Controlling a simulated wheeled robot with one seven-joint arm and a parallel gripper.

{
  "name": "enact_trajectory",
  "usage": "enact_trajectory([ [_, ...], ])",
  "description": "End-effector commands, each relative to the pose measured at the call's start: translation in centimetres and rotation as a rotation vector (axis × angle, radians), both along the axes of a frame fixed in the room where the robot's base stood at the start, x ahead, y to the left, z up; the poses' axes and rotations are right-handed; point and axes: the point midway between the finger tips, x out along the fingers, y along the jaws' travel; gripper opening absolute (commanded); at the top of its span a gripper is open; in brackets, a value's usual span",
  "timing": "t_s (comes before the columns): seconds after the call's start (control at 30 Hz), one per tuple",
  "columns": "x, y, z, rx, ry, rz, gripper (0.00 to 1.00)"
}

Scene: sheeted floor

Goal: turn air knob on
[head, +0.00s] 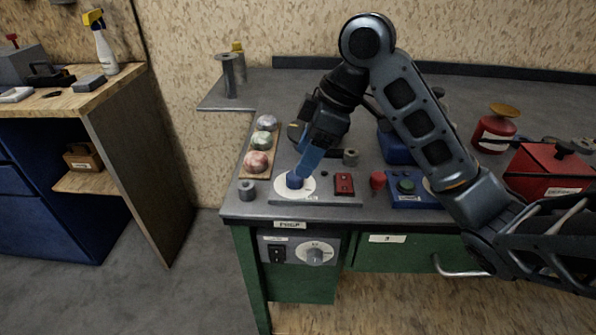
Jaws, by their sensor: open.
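A round white dial (309,190) lies on a grey plate at the front left of the workbench. My gripper (297,178) reaches down over this dial from above right, with its blue fingers at the dial's middle. The fingers hide the dial's centre, so I cannot tell whether they touch a knob there. My gripper is open. A second grey knob (315,256) on a white dial sits on the front panel below the bench edge, beside a black switch (277,253). The small labels are too blurred to tell which knob is for air.
A red switch (344,184), a red button (377,180) and a blue box with a green button (405,185) stand right of the dial. Several coloured domes (257,162) are at its left. A red box (548,172) stands farther right.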

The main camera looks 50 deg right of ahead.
Motion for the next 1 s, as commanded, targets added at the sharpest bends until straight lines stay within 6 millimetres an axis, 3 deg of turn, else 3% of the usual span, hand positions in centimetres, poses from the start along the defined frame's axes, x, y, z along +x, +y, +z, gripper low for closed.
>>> enact_trajectory([
  [0.03,0.3,0.3,-1.1,0.006,0.001,0.001,0.61],
  [0.23,1.1,0.9,-3.4,0.004,-0.001,0.0,0.61],
  [0.67,1.4,1.1,-4.2,0.001,-0.002,-0.001,0.61],
  [1.0,1.4,1.1,-4.2,0.001,-0.002,0.0,0.28],
])
